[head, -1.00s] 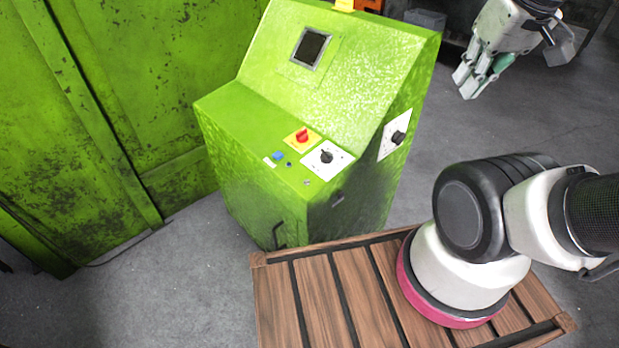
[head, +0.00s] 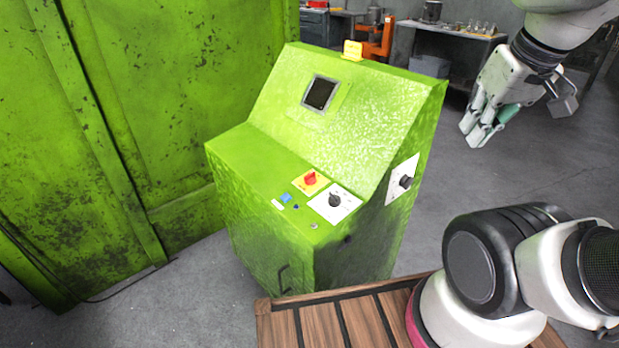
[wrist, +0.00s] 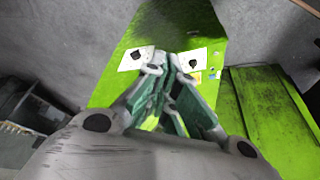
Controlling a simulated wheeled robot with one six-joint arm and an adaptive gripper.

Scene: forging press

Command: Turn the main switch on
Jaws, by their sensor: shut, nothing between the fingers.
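The green console (head: 345,115) stands in the middle of the head view. I cannot read which is labelled main switch. My gripper (head: 476,135) is shut and empty, in the air right of the console, apart from it. In the wrist view, the gripper (wrist: 165,68) points towards the console, between the side knob (wrist: 136,55) and the ledge knob (wrist: 193,58).
A large green machine wall (head: 150,100) stands left of the console. A wooden slatted platform (head: 320,325) lies in front. A yellow piece (head: 352,50) is on the console's top. A workbench (head: 450,32) is at the back. Grey floor right of the console is clear.

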